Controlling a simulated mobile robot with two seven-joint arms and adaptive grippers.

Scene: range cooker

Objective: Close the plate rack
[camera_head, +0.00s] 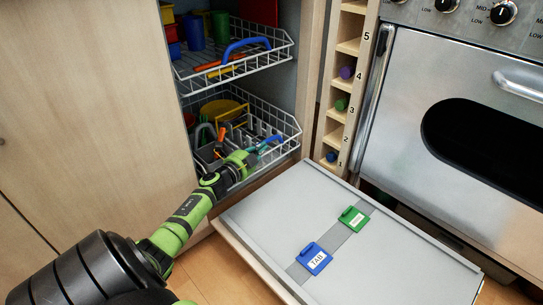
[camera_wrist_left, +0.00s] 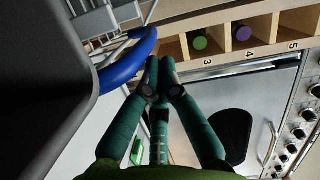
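A lower wire rack (camera_head: 289,128) with a blue handle (camera_head: 270,143) sticks out of the corner cabinet at a slant. It holds a yellow round item (camera_head: 222,109) and grey pieces. I take it as the plate rack, though the upper wire rack (camera_head: 285,42) with its own blue handle (camera_head: 243,47) also shows. My left gripper (camera_head: 246,158) is at the lower rack's front, beside its handle. In the left wrist view the fingertips (camera_wrist_left: 161,62) are together, with a blue handle (camera_wrist_left: 124,70) just left of them; contact is unclear. My right gripper is not in view.
A grey panel (camera_head: 400,265) with blue (camera_head: 314,258) and green (camera_head: 353,218) tabs lies low in front of the cabinet. A numbered wooden column (camera_head: 348,47) stands right of the racks, then the steel oven (camera_head: 410,95). A wooden door (camera_head: 85,90) stands at left.

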